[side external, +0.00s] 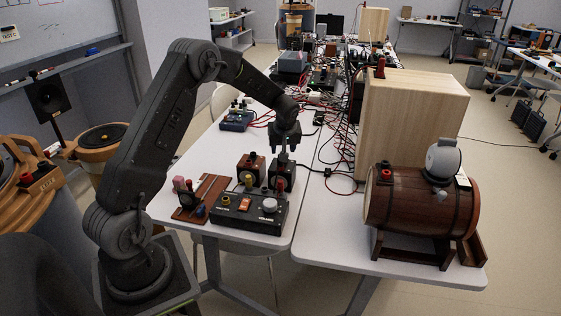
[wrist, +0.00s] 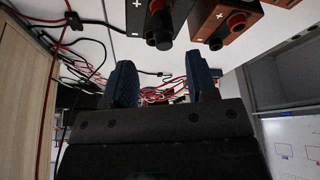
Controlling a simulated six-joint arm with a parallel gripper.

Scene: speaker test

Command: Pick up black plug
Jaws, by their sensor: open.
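The black plug (wrist: 162,28) shows at the top centre of the wrist view, upright in the picture against a black box (wrist: 180,10) marked with a plus. In the side view this black box (side external: 281,175) stands on the white table, with a red terminal on its front and a dark post on top, below my gripper (side external: 285,143). My gripper also shows in the wrist view (wrist: 160,72), its two blue fingers apart with nothing between them. The plug lies beyond the fingertips, not between them.
A brown box (side external: 250,168) with terminals stands left of the black box. A black control box (side external: 248,211) with knobs is in front. A wooden board (side external: 203,198) is at left. A wooden cabinet (side external: 410,125) and a barrel (side external: 420,205) stand right. Cables lie behind.

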